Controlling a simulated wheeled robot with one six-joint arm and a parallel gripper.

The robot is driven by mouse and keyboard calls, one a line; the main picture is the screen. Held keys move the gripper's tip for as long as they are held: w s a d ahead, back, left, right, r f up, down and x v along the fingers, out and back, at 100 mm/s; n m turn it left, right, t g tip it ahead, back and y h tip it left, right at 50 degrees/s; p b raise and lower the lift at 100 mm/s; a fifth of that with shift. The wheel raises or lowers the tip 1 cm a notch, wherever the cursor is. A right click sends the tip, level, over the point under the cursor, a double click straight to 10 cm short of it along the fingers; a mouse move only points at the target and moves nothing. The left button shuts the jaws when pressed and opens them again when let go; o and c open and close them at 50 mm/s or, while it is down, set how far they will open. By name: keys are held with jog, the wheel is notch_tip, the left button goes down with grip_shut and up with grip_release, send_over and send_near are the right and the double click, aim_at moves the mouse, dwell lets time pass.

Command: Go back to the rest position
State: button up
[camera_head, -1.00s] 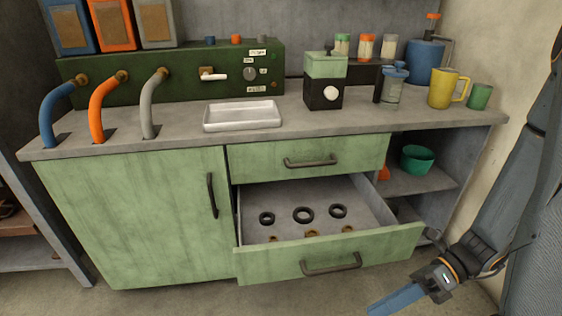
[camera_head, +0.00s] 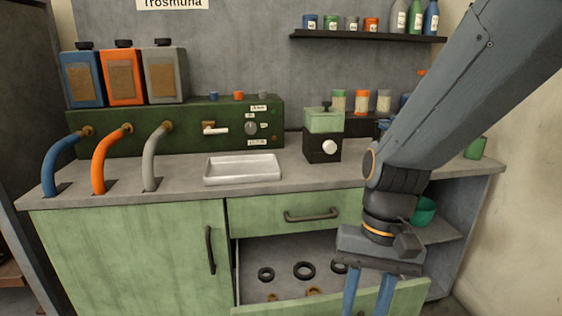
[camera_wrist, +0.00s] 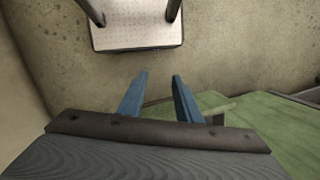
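My gripper (camera_head: 367,292) hangs pointing down in front of the right part of the open lower drawer (camera_head: 250,296) in the head view. Its two blue fingers are apart with nothing between them. The wrist view also shows the gripper (camera_wrist: 158,78) open and empty, with bare floor (camera_wrist: 215,55) beyond the fingertips. The drawer's green front (camera_wrist: 235,120) lies to the right of the fingers there.
The open drawer holds several dark rings (camera_head: 304,270) and brownish rings. On the counter stand a white tray (camera_head: 243,168) and a green-black grinder-like box (camera_head: 323,132). A shelf (camera_head: 370,37) with jars and bottles is above.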

jog(key=d+r+n+t+h+p, duration=0.1)
jog(key=d+r+p, duration=0.4)
jog(key=r+p, duration=0.5)
jog(key=n+t+p, duration=0.1)
jog(key=p, duration=0.3)
jog(key=shift+d+r, duration=0.25)
jog(key=shift+r, duration=0.15)
